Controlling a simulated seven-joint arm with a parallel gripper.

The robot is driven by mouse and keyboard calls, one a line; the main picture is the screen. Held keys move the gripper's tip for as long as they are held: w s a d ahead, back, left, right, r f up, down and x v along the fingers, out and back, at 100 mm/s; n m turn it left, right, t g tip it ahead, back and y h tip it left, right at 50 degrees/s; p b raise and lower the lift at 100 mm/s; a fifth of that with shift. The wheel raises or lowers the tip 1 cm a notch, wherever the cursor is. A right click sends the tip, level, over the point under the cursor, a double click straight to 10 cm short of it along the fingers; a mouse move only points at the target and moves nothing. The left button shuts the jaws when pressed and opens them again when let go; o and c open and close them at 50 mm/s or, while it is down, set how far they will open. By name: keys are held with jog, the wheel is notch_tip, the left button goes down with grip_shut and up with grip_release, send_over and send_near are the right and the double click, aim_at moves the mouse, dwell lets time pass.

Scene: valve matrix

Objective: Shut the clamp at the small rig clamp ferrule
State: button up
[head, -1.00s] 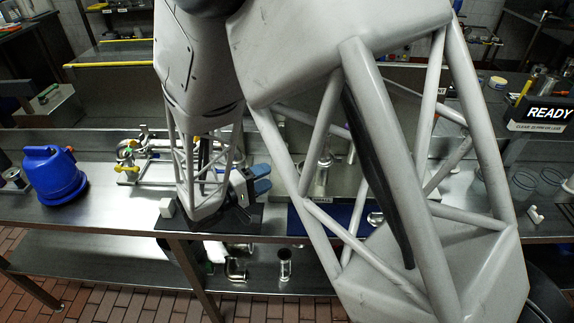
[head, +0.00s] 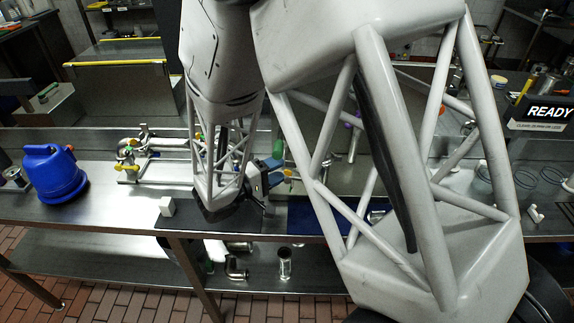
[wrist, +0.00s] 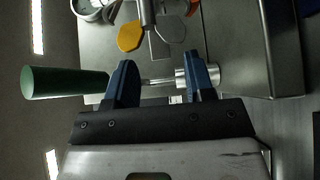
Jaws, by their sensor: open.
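My gripper (head: 274,172) is over the bench just right of the middle, its blue fingers pointing right. In the wrist view my gripper (wrist: 160,80) is open, with a thin metal rod (wrist: 158,82) and part of a metal cylinder (wrist: 182,78) showing between or beyond the fingers. I cannot tell whether they touch. A green handle (wrist: 65,83) lies in line with the rod, left of the fingers. A yellow flat piece (wrist: 130,36) and a grey flat piece (wrist: 171,29) hang at a metal stem just ahead. I cannot make out for certain which part is the clamp ferrule.
A pipe rig (head: 130,167) with yellow handles stands left of my arm. A blue jug (head: 54,174) is farther left. A small white cube (head: 167,206) sits on a dark mat (head: 190,222) at the bench's front. My arm hides much of the bench's middle.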

aim_at(288, 164)
jog(key=shift+x, duration=1.85)
grip_shut()
